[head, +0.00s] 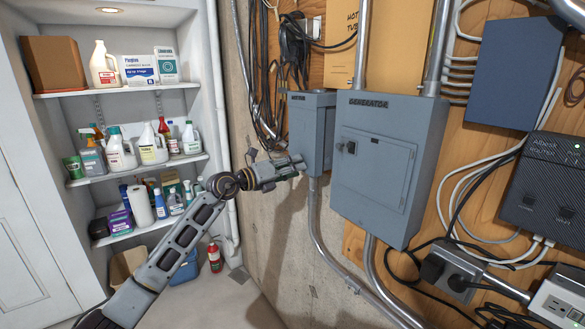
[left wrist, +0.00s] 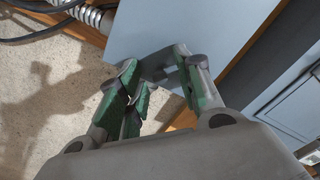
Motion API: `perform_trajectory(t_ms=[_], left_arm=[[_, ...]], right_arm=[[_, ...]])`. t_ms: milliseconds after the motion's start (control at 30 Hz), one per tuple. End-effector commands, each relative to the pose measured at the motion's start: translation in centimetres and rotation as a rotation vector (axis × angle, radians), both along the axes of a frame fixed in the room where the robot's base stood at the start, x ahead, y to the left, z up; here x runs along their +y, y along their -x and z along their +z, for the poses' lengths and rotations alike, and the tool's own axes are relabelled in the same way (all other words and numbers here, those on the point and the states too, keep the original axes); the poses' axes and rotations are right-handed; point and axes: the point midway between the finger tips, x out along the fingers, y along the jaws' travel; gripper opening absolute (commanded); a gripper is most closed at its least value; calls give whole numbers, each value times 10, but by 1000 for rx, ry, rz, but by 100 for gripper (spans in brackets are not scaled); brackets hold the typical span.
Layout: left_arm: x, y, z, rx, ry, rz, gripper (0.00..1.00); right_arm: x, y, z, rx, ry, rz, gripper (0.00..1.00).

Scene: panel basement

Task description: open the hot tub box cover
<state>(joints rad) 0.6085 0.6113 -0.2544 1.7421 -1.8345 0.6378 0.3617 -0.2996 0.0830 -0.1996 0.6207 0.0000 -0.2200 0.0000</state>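The hot tub box is the smaller grey-blue metal box (head: 311,130) on the wall, left of the larger box; the small label on its top is hard to read. A yellow board above it (head: 341,40) reads "HOT TUB". Its front looks closed. My left gripper (head: 297,163) is at the lower left side of this box, pointing right; I cannot tell whether it touches. In the left wrist view the two green-padded fingers (left wrist: 158,68) stand apart with nothing held, in front of a grey-blue box face (left wrist: 180,25). My right gripper is not in view.
The larger generator box (head: 390,165) with a closed door hangs to the right. Conduits (head: 325,235) run below both boxes. Black cables (head: 290,50) hang at the upper left of the hot tub box. Shelves with bottles (head: 140,155) stand at the left.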

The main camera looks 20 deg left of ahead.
Motion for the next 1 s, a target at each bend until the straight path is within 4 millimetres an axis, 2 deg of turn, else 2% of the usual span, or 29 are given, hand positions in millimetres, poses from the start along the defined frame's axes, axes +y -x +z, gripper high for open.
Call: perform_trajectory(t_ms=[67, 300, 333, 767, 1000], left_arm=[[0, 0, 0, 0, 0, 0, 33], [0, 0, 0, 0, 0, 0, 2], [0, 0, 0, 0, 0, 0, 0], [1, 1, 0, 3, -3, 0, 0], [9, 3, 2, 23, -21, 1, 0]], right_arm=[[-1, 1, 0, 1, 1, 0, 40], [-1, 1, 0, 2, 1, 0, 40], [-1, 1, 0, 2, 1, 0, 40], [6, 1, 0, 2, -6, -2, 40], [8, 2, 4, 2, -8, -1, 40]])
